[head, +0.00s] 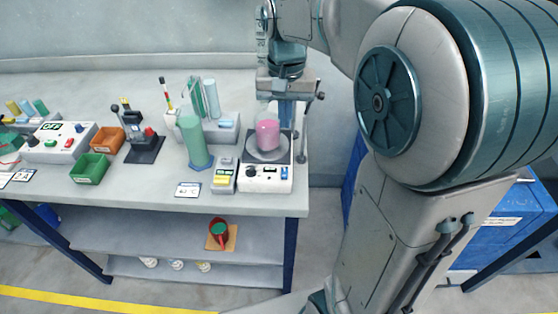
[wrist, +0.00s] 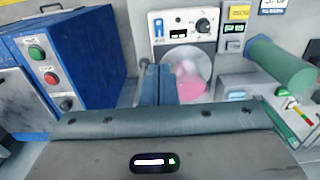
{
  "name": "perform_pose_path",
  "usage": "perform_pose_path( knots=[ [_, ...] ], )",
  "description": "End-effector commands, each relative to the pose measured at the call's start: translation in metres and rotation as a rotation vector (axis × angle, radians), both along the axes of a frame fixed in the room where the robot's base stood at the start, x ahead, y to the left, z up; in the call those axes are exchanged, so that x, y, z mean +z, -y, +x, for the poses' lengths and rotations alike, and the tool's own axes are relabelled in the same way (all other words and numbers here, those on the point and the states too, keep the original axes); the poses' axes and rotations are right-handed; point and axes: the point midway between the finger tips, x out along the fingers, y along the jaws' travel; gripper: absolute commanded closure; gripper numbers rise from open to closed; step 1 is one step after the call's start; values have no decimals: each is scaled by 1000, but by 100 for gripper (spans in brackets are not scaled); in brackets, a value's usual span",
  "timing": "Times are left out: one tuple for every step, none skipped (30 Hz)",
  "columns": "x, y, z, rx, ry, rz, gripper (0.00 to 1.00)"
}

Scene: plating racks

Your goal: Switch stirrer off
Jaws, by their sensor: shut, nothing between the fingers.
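The stirrer (head: 251,181) is a white box at the right end of the bench, with a round plate, a dark knob and a small display. A glass beaker with pink liquid (head: 267,133) stands on its plate. The blue switch (head: 285,172) is at the right of its front panel. In the wrist view the stirrer (wrist: 184,43) appears turned round, with the blue switch (wrist: 159,28) at its left. The switch position is too small to tell. My gripper (head: 287,124) points down behind and right of the beaker; its closed fingers (wrist: 156,70) are apart from the switch.
A small grey unit with a yellow label (head: 223,179) and a green cylinder (head: 194,140) stand left of the stirrer. A blue box with red and green buttons (wrist: 83,50) is at the left in the wrist view. The bench ends just right of the stirrer.

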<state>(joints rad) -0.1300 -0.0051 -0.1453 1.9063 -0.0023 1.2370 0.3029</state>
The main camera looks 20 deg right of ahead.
Motion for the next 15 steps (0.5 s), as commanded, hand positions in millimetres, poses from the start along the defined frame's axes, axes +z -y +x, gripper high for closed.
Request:
perform_pose_path(
  knots=[
    [0,0,0,0,0,0,100],
    [-1,0,0,0,0,0,100],
    [-2,0,0,0,0,0,100],
    [-4,0,0,0,0,0,100],
    [-6,0,0,0,0,0,100],
    [-9,0,0,1,-1,0,100],
    [-13,0,0,1,-2,0,100],
    [-18,0,0,1,-3,0,100],
    [-24,0,-1,1,-3,0,100],
    [-30,0,-1,1,-3,0,100],
    [-36,-1,-1,2,-4,0,100],
    [-45,-1,-1,2,-4,-1,100],
    [-52,-1,-1,2,-5,0,100],
    [-59,-1,-1,2,-5,0,100],
    [-67,-1,-1,2,-5,1,100]
  ],
)
